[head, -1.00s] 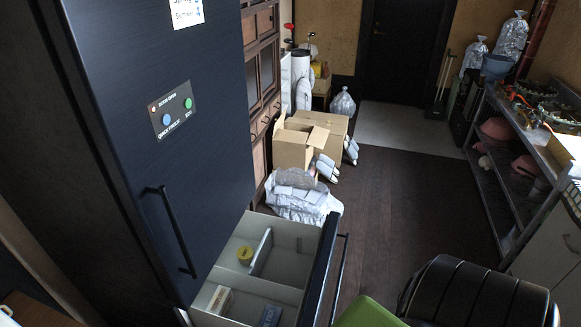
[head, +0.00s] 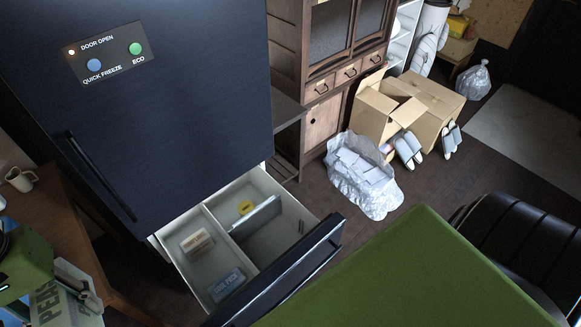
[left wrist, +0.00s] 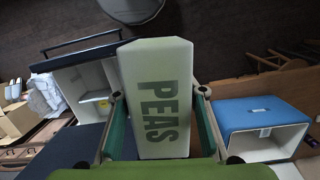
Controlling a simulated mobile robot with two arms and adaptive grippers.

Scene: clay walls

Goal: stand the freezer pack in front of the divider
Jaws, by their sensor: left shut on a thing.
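My left gripper (left wrist: 159,94) is shut on a pale pack marked PEAS (left wrist: 157,72). In the head view the pack (head: 62,303) is at the lower left, partly hidden by the gripper (head: 82,284), outside the open freezer drawer (head: 299,208). A pale upright divider panel (head: 262,214) stands in the drawer's back compartment. A yellow round tub (head: 245,207) is on its far side. Bare floor shows on its near side. A grey-blue flat pack with lettering (head: 227,284) lies in the other compartment. My right gripper is out of view.
A cream box with an orange label (head: 197,242) lies near the grey-blue pack. The freezer's dark upper door (head: 170,110) is shut. A mug (head: 20,179) stands on a wooden table (head: 62,232) at left. A blue open box (left wrist: 250,112) shows in the left wrist view.

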